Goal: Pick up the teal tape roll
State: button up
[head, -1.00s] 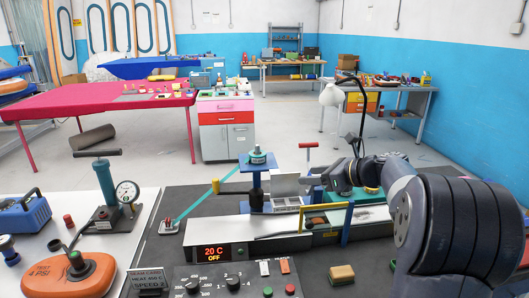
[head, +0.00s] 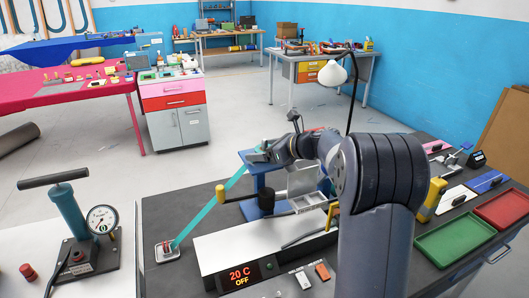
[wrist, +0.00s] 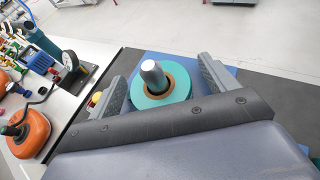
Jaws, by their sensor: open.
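The teal tape roll (wrist: 152,102) sits around an upright silver post (wrist: 153,73) in the wrist view, with a brown core inside it. My gripper (wrist: 163,82) is open, with one grey finger on each side of the roll; I cannot tell whether either touches it. In the head view my gripper (head: 265,154) is at the top of the blue stand (head: 257,180) and hides the roll. A teal strip (head: 208,209) runs from the stand down to a small clamp plate (head: 168,250).
A white heating unit (head: 265,250) reads 20 C OFF. A pump with a gauge (head: 80,215) is at left. Green (head: 453,240) and red (head: 503,208) trays lie at right.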

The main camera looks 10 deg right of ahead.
jog(key=c, duration=1.1)
